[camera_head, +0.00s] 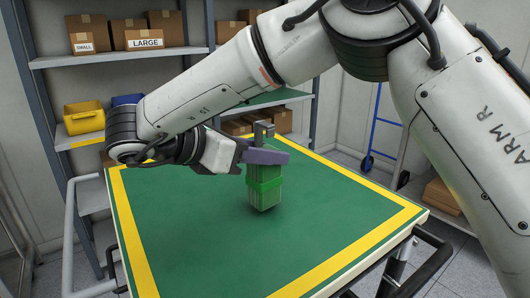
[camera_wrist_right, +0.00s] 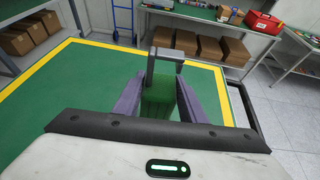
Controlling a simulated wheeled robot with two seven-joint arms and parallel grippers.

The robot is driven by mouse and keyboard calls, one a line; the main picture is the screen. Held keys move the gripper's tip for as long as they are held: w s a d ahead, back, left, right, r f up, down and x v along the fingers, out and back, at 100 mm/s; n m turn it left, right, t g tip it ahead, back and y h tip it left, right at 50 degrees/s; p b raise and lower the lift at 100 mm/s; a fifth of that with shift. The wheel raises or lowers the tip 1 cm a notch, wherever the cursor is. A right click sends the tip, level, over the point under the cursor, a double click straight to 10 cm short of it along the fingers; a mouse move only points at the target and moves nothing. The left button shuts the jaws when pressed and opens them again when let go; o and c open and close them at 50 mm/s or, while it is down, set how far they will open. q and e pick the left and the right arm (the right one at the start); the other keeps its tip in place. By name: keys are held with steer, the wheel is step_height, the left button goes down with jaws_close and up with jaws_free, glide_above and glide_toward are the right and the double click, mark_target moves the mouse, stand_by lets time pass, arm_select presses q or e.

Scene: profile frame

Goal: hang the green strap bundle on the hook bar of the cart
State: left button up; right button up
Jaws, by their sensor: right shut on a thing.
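The green strap bundle (camera_head: 264,192) stands upright over the green tabletop, with a grey hook-shaped piece (camera_head: 262,130) at its top. I cannot tell whether its bottom touches the surface. My right gripper (camera_head: 266,157) has purple fingers and is shut on the upper part of the bundle. In the right wrist view, the bundle (camera_wrist_right: 166,104) sits between the two fingers, with the grey hook piece (camera_wrist_right: 165,63) beyond them. My left gripper is not in view. I cannot make out the cart's hook bar in either view.
The green tabletop (camera_head: 180,240) with a yellow border is otherwise clear. Dark rails (camera_head: 440,258) run along its right side and pale tubing (camera_head: 70,235) along its left. Shelves with boxes (camera_head: 145,38) stand behind. A blue hand truck (camera_head: 375,125) stands at the back right.

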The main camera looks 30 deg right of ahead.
steer(key=w+r+p, duration=0.1)
steer(key=w, duration=0.6)
steer(key=shift+a+r, duration=0.15)
steer(key=shift+a, duration=0.3)
stand_by(0.7)
steer(key=shift+s, duration=0.15)
steer(key=shift+s+d+f+b, duration=0.15)
steer(key=shift+s+f+b, duration=0.05)
steer(key=shift+s, duration=0.8)
steer(key=shift+s+d+f+b, duration=0.15)
steer(key=shift+s+f, duration=0.05)
steer(key=shift+s, duration=0.8)
steer(key=shift+w, duration=0.1)
